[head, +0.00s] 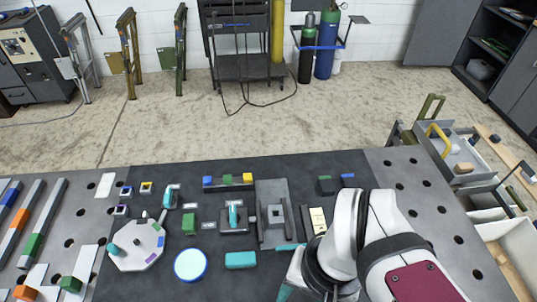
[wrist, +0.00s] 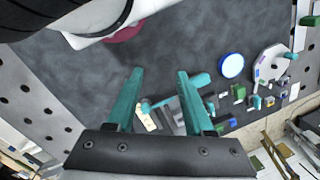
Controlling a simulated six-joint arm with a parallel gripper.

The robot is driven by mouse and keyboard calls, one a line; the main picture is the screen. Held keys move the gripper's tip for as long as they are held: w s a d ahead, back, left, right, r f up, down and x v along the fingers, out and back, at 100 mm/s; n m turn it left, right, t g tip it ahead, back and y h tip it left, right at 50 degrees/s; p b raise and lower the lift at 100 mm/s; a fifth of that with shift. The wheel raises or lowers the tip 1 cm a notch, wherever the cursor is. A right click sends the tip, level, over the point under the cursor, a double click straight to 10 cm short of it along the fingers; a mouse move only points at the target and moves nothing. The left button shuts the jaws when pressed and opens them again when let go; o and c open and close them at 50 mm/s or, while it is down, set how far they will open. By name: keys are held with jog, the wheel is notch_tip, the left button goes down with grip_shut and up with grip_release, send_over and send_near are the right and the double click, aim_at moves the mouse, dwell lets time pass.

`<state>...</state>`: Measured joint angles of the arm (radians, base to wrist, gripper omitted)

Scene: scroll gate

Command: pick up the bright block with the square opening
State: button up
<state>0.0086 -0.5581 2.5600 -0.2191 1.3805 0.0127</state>
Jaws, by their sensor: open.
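A small yellow block with a dark square opening (head: 146,187) sits at the back left of the dark mat in the head view. A similar small purple-blue block with an opening (head: 122,210) sits just in front and left of it. In the wrist view both lie among small pieces at the far right, too small to tell apart surely. My gripper (wrist: 160,72) is open with two teal fingers apart and nothing between them. It is above the mat, well to the right of these blocks in the head view, where my arm partly hides it.
A white disc-like fixture (head: 137,245), a blue-rimmed white disc (head: 190,265) and a teal block (head: 240,260) lie on the left and front of the mat. A grey gate fixture (head: 272,215) stands mid-mat. A green block (head: 189,223) is between. Bare mat shows around them.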

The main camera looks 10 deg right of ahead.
jog(key=shift+o, duration=0.3)
jog(key=o, duration=0.7)
jog(key=w+d+m+g+y, duration=0.3)
jog(key=w+m+y, duration=0.25)
jog(key=w, duration=1.15)
jog(key=w+d+f+m+t+y, duration=0.1)
jog(key=w+d+f+m+y, duration=0.25)
jog(key=w+d+f, duration=0.35)
jog(key=m+t+y, duration=0.2)
jog(key=m+y, duration=0.1)
send_near(273, 215)
jog(key=x, duration=0.9)
jog(key=shift+w+a+f, duration=0.15)
jog(key=shift+a+f, duration=0.05)
jog(key=shift+f, duration=0.2)
